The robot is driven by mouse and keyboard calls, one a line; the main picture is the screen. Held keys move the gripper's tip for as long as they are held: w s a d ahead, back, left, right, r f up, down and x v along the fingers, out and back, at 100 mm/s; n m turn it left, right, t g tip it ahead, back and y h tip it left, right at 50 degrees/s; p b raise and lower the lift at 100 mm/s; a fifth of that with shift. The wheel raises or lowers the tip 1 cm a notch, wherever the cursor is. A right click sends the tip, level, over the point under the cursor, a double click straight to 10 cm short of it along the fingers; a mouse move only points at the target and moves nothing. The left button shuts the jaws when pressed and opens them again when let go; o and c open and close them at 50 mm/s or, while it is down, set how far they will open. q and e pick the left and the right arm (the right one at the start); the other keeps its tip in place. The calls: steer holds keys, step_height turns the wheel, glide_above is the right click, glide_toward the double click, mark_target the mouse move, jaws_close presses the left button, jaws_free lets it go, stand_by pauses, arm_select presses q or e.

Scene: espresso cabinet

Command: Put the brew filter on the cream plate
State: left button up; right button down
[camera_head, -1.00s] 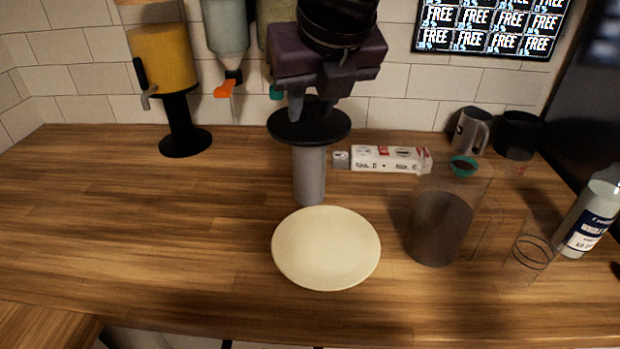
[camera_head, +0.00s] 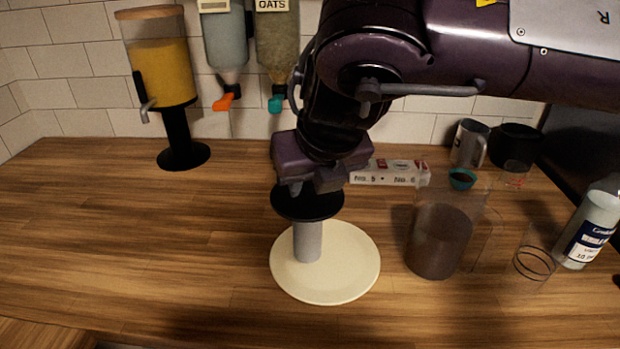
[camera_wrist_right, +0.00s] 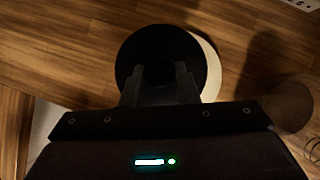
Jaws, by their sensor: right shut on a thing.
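The brew filter (camera_head: 308,242) is a grey cylinder under a wide black disc. It is upright, and its lower end shows over the left part of the cream plate (camera_head: 352,268). I cannot tell whether it touches the plate. My right gripper (camera_head: 312,187) is shut on the filter's top from above. In the right wrist view the gripper fingers (camera_wrist_right: 160,88) lie over the black disc of the filter (camera_wrist_right: 135,50), which hides most of the plate. A pale crescent of the plate (camera_wrist_right: 212,68) shows at the disc's right. My left gripper is not in view.
A clear pitcher (camera_head: 438,240) with dark contents stands close right of the plate. Beyond it are a glass (camera_head: 532,262) and a bottle (camera_head: 590,230). A white box (camera_head: 390,173) lies behind, and a juice dispenser (camera_head: 180,130) stands back left. The counter's left side is clear.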

steer(key=shift+f, duration=0.15)
steer(key=c, duration=1.1)
jaws_free()
